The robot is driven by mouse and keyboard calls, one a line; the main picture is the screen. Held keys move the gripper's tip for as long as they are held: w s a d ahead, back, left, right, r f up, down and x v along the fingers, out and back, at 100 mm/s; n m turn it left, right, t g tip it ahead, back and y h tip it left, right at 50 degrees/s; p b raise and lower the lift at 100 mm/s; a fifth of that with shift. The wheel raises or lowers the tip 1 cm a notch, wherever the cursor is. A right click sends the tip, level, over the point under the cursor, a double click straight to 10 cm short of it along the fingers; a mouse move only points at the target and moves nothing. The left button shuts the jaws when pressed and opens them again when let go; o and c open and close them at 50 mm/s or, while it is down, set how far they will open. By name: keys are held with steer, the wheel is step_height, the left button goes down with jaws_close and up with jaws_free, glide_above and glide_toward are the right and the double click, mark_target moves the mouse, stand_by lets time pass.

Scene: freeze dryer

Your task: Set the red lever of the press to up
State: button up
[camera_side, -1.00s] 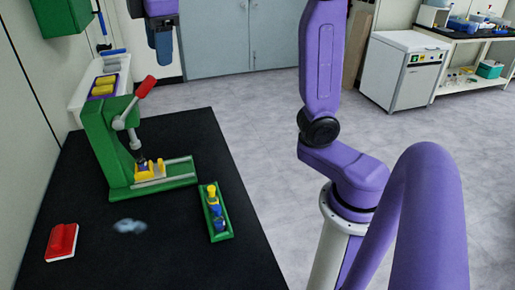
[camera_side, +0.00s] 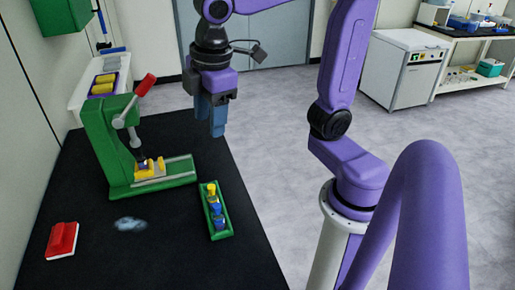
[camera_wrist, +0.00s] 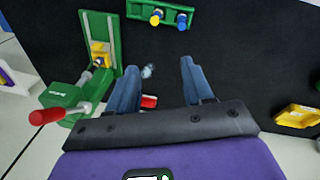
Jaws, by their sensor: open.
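The green press (camera_side: 112,150) stands at the left of the black table. Its red lever (camera_side: 145,85) points up and to the right at a slant, on a grey arm. In the wrist view the red lever (camera_wrist: 47,116) is at the lower left, beside the green press (camera_wrist: 70,96). A yellow block (camera_side: 150,168) sits on the press base under the ram. My gripper (camera_side: 217,130) points down above the table, right of the press and clear of the lever. In the wrist view its two blue fingers (camera_wrist: 162,75) are apart with nothing held between them.
A green tray (camera_side: 226,233) with yellow and blue pieces lies right of the press. A red and white block (camera_side: 62,240) is at the front left. A clear bluish patch (camera_side: 130,224) lies between them. Yellow items (camera_side: 103,85) are on a white shelf behind the press.

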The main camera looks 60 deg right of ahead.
steer(key=s+d+f+g, duration=0.1)
steer(key=s+d+f, duration=0.1)
steer(key=s+f, duration=0.5)
steer(key=shift+s+d, duration=0.35)
steer(key=shift+s, duration=0.55)
steer(key=shift+f, duration=0.1)
